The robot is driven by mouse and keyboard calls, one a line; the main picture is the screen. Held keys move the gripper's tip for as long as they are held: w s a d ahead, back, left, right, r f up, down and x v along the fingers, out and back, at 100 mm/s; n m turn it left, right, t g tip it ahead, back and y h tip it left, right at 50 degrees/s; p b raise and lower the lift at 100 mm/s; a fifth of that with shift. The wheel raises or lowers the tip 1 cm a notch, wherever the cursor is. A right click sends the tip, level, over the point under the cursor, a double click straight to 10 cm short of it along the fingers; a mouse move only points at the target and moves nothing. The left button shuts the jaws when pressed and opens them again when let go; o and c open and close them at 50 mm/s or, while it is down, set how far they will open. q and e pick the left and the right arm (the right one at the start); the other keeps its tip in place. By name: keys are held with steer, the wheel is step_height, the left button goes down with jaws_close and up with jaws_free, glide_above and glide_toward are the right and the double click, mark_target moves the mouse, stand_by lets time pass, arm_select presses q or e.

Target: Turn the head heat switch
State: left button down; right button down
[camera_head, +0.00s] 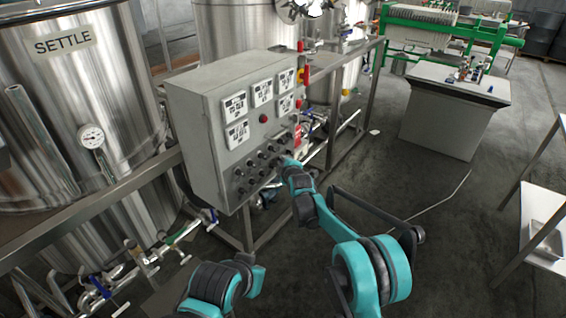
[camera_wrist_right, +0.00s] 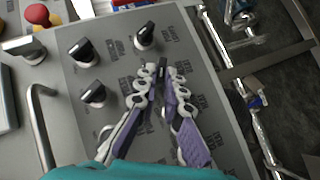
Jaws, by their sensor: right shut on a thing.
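The grey control box (camera_head: 190,110) stands in front of the tanks, with rows of black rotary switches (camera_head: 262,158) low on its front. My right gripper (camera_head: 286,162) is at the right end of these rows. In the right wrist view, my right gripper (camera_wrist_right: 161,78) is shut on a black switch knob (camera_wrist_right: 163,66), one finger on each side. The fingers hide most of this knob and part of its label. The labels are too small to tell which switch is the head heat switch. My left gripper is out of view; only part of its arm shows at the bottom.
Other black knobs (camera_wrist_right: 145,35) sit close by on the panel. A metal handle (camera_wrist_right: 40,125) and a red button (camera_wrist_right: 38,15) also show there. White displays (camera_head: 235,107) fill the upper panel. A steel frame rail (camera_head: 345,55) runs behind the box. Open floor lies to the right.

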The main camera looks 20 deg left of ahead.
steer(key=shift+w+r, duration=0.1)
steer(key=shift+w+d+r+m+g+y+p, duration=0.1)
steer(key=shift+w+r+m+g+y+p, duration=0.1)
steer(key=shift+m+g+p, duration=0.65)
steer(key=shift+w+r+m+g+y+p, duration=0.15)
steer(key=shift+m+g+p, duration=0.2)
steer(key=shift+g+p, duration=1)
steer(key=shift+w+d+r+m+g+y+p, duration=0.15)
steer(key=shift+m+g+p, duration=0.5)
steer(key=shift+p, duration=0.8)
steer(key=shift+a, duration=0.1)
steer(key=shift+f, duration=0.1)
steer(key=c, duration=1.6)
jaws_free()
steer(key=shift+c, duration=0.2)
steer(key=shift+w+f, duration=0.1)
